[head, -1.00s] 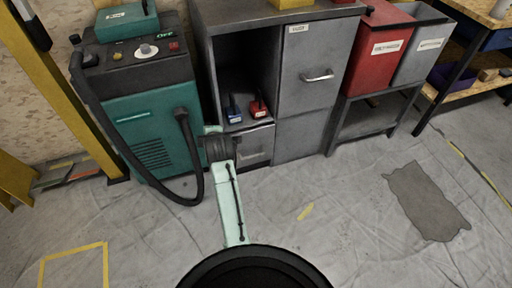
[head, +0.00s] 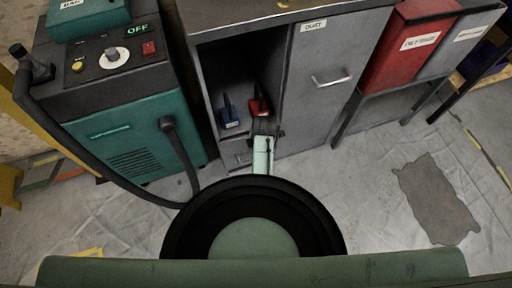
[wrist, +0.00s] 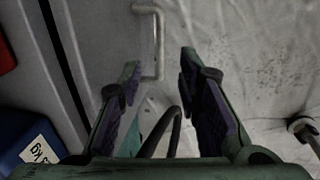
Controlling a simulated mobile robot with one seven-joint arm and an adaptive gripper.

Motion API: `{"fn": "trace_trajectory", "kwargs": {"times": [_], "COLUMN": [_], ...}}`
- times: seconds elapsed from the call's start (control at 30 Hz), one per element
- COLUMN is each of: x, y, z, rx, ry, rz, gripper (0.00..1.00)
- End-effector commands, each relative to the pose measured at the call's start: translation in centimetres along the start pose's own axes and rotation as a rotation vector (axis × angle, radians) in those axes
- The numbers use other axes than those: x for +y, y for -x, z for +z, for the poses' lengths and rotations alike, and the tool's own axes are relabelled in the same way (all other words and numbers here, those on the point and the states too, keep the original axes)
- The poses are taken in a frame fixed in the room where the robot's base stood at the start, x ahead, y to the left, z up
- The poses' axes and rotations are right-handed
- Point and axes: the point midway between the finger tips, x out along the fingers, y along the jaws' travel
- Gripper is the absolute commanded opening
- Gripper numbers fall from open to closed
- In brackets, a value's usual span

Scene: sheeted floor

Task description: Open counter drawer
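The grey counter (head: 290,85) stands ahead in the head view. Its small lower drawer (head: 233,150) is below an open shelf space and partly hidden behind my arm. In the wrist view, a pale bar handle (wrist: 157,35) stands out from a grey front. My gripper (wrist: 159,62) is open, with one finger on each side of the handle's near end. Whether a finger touches the handle cannot be told. In the head view my gripper (head: 265,128) is small and dark in front of the counter's lower left part.
A blue weight (head: 229,115) and a red weight (head: 259,106) stand on the shelf above the drawer. A teal machine (head: 130,130) with a black hose is at left. A door with a handle (head: 331,79) and red bin (head: 405,50) are right.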

Motion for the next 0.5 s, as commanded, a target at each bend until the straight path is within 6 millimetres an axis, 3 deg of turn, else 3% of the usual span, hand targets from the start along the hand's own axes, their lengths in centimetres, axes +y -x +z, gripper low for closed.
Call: {"fn": "trace_trajectory", "kwargs": {"times": [0.5], "x": [0.0], "y": [-8.6], "z": [0.0], "rx": [0.000], "ry": [-0.001], "rz": [-0.001], "gripper": [0.31]}}
